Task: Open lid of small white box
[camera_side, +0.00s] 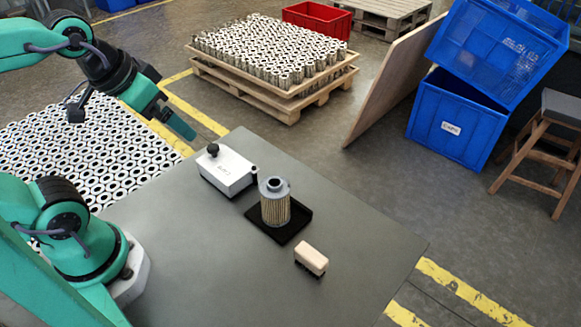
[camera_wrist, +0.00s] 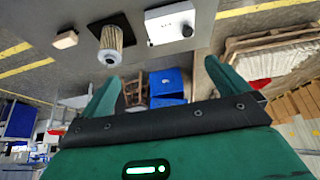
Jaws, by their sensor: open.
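A small white box (camera_side: 228,172) with a black knob (camera_side: 213,150) on its top sits on the grey table, its lid closed. In the wrist view the white box (camera_wrist: 169,22) is at the top, with its knob (camera_wrist: 187,31) at its lower right. My gripper (camera_side: 178,122) is in the air up and left of the box in the side view, apart from it. In the wrist view my gripper (camera_wrist: 162,74) has its two green fingers spread wide, with nothing held between them.
A pleated filter cartridge (camera_side: 275,204) stands on a black tray (camera_side: 295,228) beside the box. A small beige-topped block (camera_side: 311,259) lies nearer the front. The table's front part (camera_side: 210,280) is bare. Pallets of cartridges (camera_side: 270,55) and blue crates (camera_side: 455,120) stand beyond the table.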

